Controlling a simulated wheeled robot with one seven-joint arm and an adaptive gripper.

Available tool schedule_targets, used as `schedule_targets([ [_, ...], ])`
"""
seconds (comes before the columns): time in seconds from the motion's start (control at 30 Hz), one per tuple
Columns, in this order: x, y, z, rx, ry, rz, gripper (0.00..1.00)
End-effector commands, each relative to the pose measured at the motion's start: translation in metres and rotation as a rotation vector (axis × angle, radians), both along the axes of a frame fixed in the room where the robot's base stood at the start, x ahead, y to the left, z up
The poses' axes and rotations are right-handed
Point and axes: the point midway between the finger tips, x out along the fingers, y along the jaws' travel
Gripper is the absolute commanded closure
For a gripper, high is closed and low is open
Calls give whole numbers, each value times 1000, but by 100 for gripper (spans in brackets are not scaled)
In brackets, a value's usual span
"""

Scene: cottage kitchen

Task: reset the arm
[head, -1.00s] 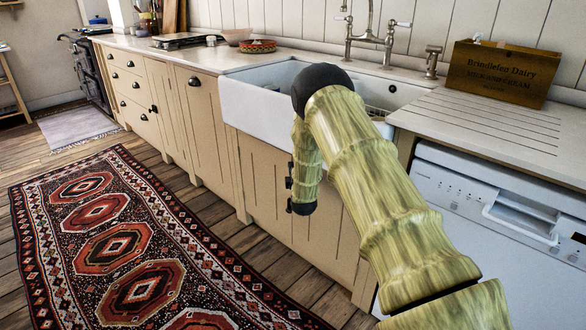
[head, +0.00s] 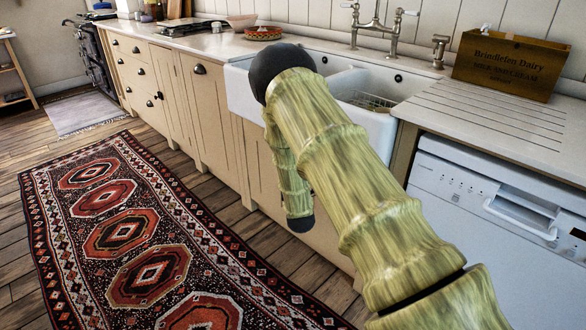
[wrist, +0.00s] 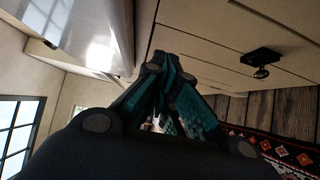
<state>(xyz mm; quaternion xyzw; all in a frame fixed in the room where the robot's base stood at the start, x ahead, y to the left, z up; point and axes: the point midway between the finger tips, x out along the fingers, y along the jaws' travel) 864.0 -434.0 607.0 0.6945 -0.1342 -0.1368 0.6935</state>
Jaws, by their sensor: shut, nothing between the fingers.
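My arm, with green-yellow bamboo-like links, reaches up from the lower right of the head view and bends at a dark joint in front of the sink (head: 240,90). Its forearm hangs down from there in front of the cream cabinet doors. My gripper shows in the wrist view (wrist: 165,62), its dark and teal fingers drawn together at the tips with nothing between them. In the head view the gripper is hidden behind my arm.
The white dishwasher (head: 470,200) stands right of the sink, under the grooved worktop with a wooden crate (head: 510,66). A patterned rug (head: 120,232) lies on the wooden floor at left. Floor beside the rug is clear.

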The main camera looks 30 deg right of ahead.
Motion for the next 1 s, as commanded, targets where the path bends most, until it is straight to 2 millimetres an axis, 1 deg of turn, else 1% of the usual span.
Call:
schedule_targets([
  [0.23, -6, 3, 0, 0, -1, 0, 100],
  [0.3, -8, 4, -3, 9, 5, 1, 100],
  [0.37, -13, 6, -11, 34, 20, 2, 100],
  [0.47, -31, 15, -38, 121, 69, 5, 100],
  [0.57, -62, 28, -78, 258, 144, -5, 100],
  [0.6, -77, 35, -95, 320, 180, -13, 100],
  [0.67, -100, 45, -119, 413, 230, -30, 100],
  [0.7, -117, 52, -134, 473, 264, -44, 100],
  [0.77, -142, 62, -155, 561, 313, -70, 100],
  [0.8, -160, 69, -168, 618, 347, -91, 100],
  [0.87, -187, 81, -187, 702, 397, -127, 100],
  [0.9, -207, 88, -199, 756, 430, -154, 100],
  [0.97, -236, 99, -214, 835, 478, -200, 100],
  [1.0, -255, 107, -223, 887, 510, -232, 100],
])
